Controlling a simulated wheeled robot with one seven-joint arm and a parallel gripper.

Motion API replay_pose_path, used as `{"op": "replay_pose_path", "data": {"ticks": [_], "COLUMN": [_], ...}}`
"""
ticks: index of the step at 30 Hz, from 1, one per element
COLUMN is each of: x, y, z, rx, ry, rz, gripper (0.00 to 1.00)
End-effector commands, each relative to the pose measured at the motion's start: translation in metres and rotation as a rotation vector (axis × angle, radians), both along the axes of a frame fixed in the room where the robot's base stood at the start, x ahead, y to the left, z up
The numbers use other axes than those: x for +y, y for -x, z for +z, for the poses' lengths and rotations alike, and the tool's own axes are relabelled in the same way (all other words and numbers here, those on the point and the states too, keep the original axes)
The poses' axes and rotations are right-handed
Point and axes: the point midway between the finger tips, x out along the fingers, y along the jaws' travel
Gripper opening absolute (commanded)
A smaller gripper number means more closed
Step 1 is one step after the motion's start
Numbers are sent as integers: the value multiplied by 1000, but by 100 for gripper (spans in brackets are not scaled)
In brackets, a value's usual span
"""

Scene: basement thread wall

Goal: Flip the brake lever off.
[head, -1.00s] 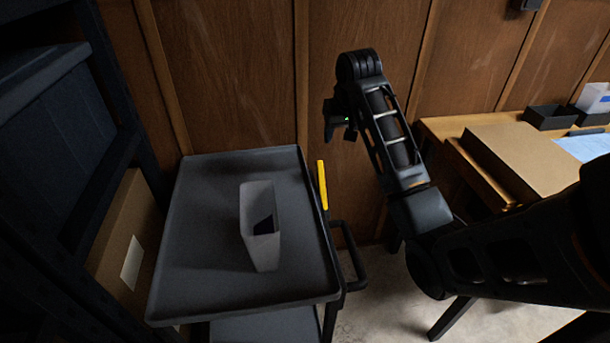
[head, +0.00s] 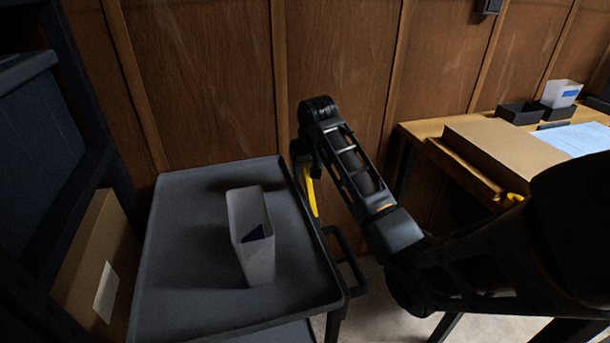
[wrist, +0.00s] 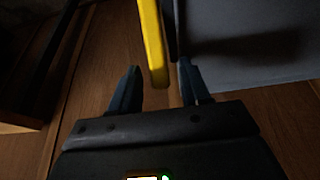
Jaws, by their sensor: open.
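The yellow brake lever (head: 311,192) stands at the right edge of the dark grey cart (head: 180,240), partly hidden by my arm in the head view. In the wrist view the lever (wrist: 153,45) reaches down from the top, its lower end just beyond and between my fingertips. My gripper (wrist: 157,80) is open, one finger on each side of the lever's line, with nothing visibly gripped. In the head view my gripper (head: 301,170) is at the cart's far right edge, close to the lever, and its fingers are hard to make out. I cannot tell whether it touches.
A pale bin (head: 252,235) stands on the cart top. The cart's black handle (head: 350,258) sticks out at the right. A wooden wall is close behind. A desk with a cardboard box (head: 515,150) is at the right, dark shelving at the left.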

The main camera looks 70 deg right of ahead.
Motion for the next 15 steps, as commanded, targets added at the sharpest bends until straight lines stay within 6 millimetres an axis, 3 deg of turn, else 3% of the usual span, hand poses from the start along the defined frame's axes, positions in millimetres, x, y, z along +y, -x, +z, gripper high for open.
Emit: {"op": "replay_pose_path", "data": {"ticks": [6, 15], "x": [-6, -7], "y": [-5, -6], "z": [-19, -22], "rx": [0, -1], "ry": [0, 0], "rz": [1, 0], "gripper": [47, 47]}}
